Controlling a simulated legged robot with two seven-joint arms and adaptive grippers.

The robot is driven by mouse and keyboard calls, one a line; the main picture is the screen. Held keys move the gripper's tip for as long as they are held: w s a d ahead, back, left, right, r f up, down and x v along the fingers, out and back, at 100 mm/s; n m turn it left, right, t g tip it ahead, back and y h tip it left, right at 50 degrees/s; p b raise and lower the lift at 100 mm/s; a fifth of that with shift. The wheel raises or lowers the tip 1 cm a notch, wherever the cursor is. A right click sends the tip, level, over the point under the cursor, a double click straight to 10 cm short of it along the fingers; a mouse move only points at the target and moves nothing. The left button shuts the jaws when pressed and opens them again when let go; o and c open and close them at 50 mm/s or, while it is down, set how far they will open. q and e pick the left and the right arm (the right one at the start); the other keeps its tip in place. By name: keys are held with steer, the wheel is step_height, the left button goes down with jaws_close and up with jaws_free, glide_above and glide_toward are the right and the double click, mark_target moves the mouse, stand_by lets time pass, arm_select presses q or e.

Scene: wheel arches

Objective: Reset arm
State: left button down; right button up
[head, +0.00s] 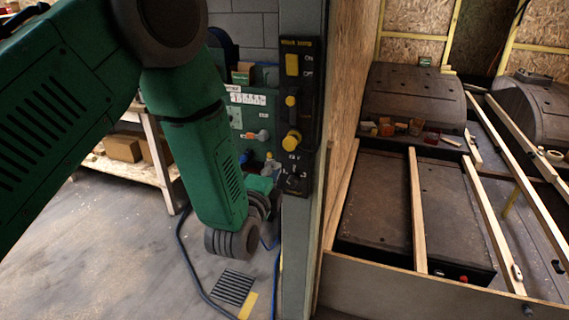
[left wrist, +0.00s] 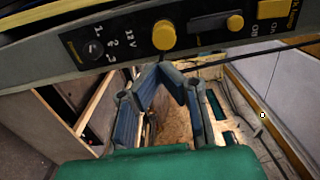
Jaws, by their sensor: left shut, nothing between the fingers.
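My left arm (head: 205,150) comes in from the left in the head view and bends down beside a grey post. In that view the fingers cannot be made out clearly near the post. In the left wrist view my left gripper (left wrist: 160,76) has its blue-grey fingers drawn together at the tips, with nothing held. The tips show just below the black control panel (left wrist: 190,32); I cannot tell whether they touch it. The panel also shows on the post in the head view (head: 304,120), with a yellow switch (head: 292,65) and a yellow knob (head: 291,141). My right gripper is not in view.
The grey post (head: 297,260) stands close to my left wrist. A plywood wall (head: 352,110) is right of it, then a framed bay with wooden battens (head: 417,210) and dark wheel arches (head: 415,95). A shelf (head: 130,165) stands at the left. The floor (head: 120,250) there is mostly clear, with cables.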

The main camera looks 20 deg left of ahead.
arm_select(q)
steer(key=s+a+f+n+g+b, duration=0.15)
steer(key=s+f+n+g, duration=0.25)
steer(key=s+f, duration=0.55)
steer(key=s+a+f+n+g+b, duration=0.15)
steer(key=s+f+n+g, duration=0.35)
steer(key=f, duration=0.8)
steer(key=s+a+f+n+g+b, duration=0.1)
steer(key=s+f+n+g, duration=0.3)
steer(key=s, duration=0.8)
steer(key=s+a+f+n+g+b, duration=0.1)
steer(key=s+f+n+g+b, duration=0.2)
steer(key=s+f, duration=0.6)
steer(key=s+n+g, duration=0.1)
steer(key=s, duration=0.3)
steer(key=shift+a+h, duration=0.2)
steer(key=shift+h, duration=0.1)
steer(key=shift+a+f, duration=0.15)
steer(key=shift+a, duration=0.1)
steer(key=shift+w, duration=0.1)
steer(key=shift+d, duration=0.2)
